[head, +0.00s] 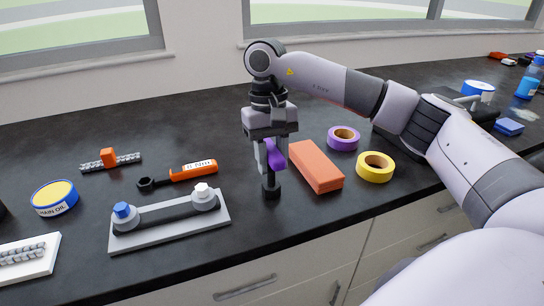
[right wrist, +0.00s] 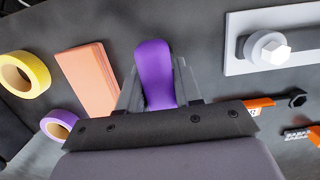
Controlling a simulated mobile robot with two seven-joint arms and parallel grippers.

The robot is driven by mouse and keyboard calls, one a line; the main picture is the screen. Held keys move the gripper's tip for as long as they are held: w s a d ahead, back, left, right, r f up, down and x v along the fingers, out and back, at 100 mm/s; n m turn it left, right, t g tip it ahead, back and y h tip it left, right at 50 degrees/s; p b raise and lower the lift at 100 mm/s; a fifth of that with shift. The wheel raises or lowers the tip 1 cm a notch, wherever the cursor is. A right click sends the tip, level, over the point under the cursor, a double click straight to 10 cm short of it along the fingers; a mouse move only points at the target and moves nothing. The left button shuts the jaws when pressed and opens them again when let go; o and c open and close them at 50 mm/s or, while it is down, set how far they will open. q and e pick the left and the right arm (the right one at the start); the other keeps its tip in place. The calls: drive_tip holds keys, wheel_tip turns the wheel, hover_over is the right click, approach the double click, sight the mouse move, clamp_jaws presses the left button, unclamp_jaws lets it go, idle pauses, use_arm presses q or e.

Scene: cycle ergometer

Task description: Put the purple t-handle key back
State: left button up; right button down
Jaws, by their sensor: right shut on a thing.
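The purple t-handle key (head: 277,156) is between the fingers of my right gripper (head: 269,165) in the head view. My right gripper is shut on its purple handle, which also shows between the fingers in the right wrist view (right wrist: 155,72). A short black cylindrical piece (head: 271,188) shows directly below the fingers, near the counter top. I cannot tell whether it is part of the key or a separate holder, or whether it touches the counter. The key's shaft is mostly hidden. My left gripper is out of view.
An orange-red block (head: 316,167), purple tape (head: 344,134) and yellow tape (head: 375,160) lie right of the gripper. A chain oil tin (head: 54,198) stands farther left. The counter behind is clear.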

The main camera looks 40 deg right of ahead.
drive_tip(key=shift+r, duration=0.3)
idle(0.7)
drive_tip(key=shift+f, duration=0.35)
idle(0.9)
unclamp_jaws()
drive_tip(key=shift+r, duration=0.1)
idle(0.9)
drive_tip(key=shift+w+d+r+p, duration=0.1)
drive_tip(key=shift+w+r+p, duration=0.15)
drive_tip(key=shift+r+p, duration=1.05)
drive_tip(key=shift+w+r+p, duration=0.2)
drive_tip(key=shift+r+p, duration=0.75)
drive_tip(key=shift+r, duration=0.65)
drive_tip(key=shift+w+r+p, duration=0.2)
drive_tip(key=shift+r+p, duration=0.1)
drive_tip(key=shift+r, duration=1.1)
drive_tip(key=shift+r, duration=0.15)
